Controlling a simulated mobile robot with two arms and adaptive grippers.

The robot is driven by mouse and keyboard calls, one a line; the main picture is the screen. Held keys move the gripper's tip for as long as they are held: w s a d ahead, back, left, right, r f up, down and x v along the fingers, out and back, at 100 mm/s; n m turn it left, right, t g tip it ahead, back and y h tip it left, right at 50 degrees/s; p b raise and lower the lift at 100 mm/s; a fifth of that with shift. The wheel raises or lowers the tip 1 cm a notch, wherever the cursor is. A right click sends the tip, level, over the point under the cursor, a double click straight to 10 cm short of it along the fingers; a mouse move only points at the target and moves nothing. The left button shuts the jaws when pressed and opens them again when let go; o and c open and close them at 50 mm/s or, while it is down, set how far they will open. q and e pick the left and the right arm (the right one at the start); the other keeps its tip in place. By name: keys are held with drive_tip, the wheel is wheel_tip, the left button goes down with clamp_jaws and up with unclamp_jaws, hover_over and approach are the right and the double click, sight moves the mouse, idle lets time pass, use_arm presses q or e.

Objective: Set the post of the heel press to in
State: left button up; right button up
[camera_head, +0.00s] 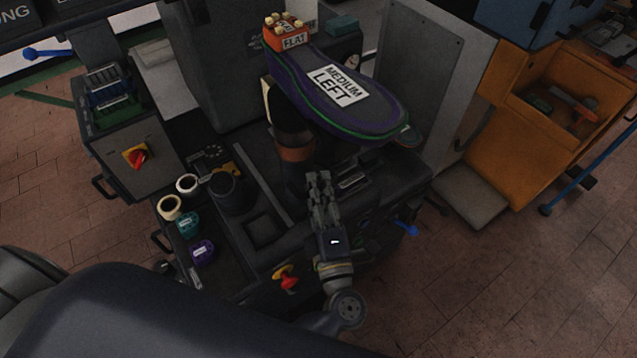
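The heel press (222,75) stands in the middle of the camera_head view. Its post looks like the dark upright column with a copper-brown band (296,149), under the large sole-shaped piece marked MEDIUM LEFT (375,108). The post's lower part is partly hidden.
A control box with a red knob on a yellow plate (137,156) stands left. Tape rolls (169,207) and a dark cylinder (231,194) sit on the press bed. Another red knob (288,279) is at the front. An orange cabinet (505,165) stands right; brick floor lies clear at lower right.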

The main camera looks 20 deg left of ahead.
use_arm(q)
drive_tip(key=shift+w+a, duration=0.15)
drive_tip(key=shift+w, duration=0.1)
clamp_jaws()
drive_tip(key=w+a+p, duration=0.1)
drive_tip(key=w+a, duration=0.9)
drive_tip(key=a, duration=0.3)
drive_tip(key=shift+w+a+r, duration=0.15)
drive_tip(key=shift+w+a, duration=0.15)
